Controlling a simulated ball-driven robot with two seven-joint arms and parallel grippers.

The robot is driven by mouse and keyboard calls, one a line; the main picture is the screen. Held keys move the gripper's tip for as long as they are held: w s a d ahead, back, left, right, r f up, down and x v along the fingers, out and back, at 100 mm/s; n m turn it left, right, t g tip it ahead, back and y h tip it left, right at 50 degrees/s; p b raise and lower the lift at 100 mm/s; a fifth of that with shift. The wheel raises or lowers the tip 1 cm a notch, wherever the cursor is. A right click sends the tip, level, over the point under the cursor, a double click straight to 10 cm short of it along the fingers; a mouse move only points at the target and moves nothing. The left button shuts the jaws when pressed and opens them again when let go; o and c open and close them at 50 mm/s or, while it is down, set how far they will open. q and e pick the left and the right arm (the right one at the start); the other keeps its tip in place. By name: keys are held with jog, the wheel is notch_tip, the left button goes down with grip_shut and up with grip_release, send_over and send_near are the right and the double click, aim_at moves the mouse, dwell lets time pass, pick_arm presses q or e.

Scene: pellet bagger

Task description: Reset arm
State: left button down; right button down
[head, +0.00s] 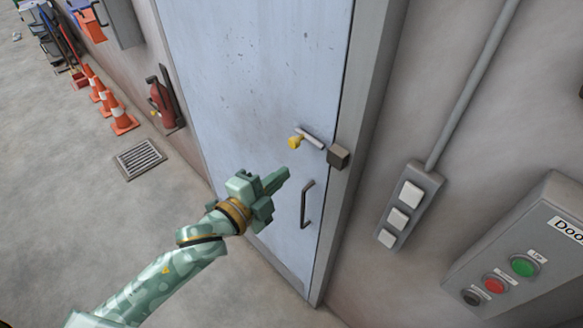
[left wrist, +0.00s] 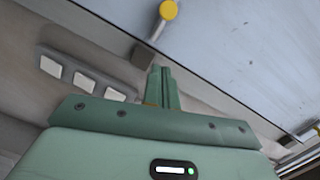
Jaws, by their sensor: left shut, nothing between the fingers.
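My left gripper (head: 281,179) is green and shut, with nothing between its fingers. In the head view it is in front of a pale blue metal door (head: 240,80), just left of the door's dark pull handle (head: 307,204). I cannot tell whether it touches the door. A bolt with a yellow knob (head: 295,142) is above and right of the fingertips, beside a dark block (head: 338,157) at the door's edge. In the left wrist view the shut fingers (left wrist: 162,70) point toward the door edge, with the yellow knob (left wrist: 168,10) beyond them. My right gripper does not show.
Right of the door are a three-switch panel (head: 406,208) and a grey control box (head: 535,250) with green, red and black buttons. A fire extinguisher (head: 162,101), orange cones (head: 122,118) and a floor grate (head: 139,158) are at left. The floor at lower left is clear.

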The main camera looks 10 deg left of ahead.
pick_arm(q)
jog(key=shift+v, duration=0.85)
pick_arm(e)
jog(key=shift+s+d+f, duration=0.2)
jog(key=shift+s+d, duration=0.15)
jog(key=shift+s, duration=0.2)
pick_arm(q)
jog(key=shift+s+d, duration=0.1)
jog(key=shift+s, duration=0.05)
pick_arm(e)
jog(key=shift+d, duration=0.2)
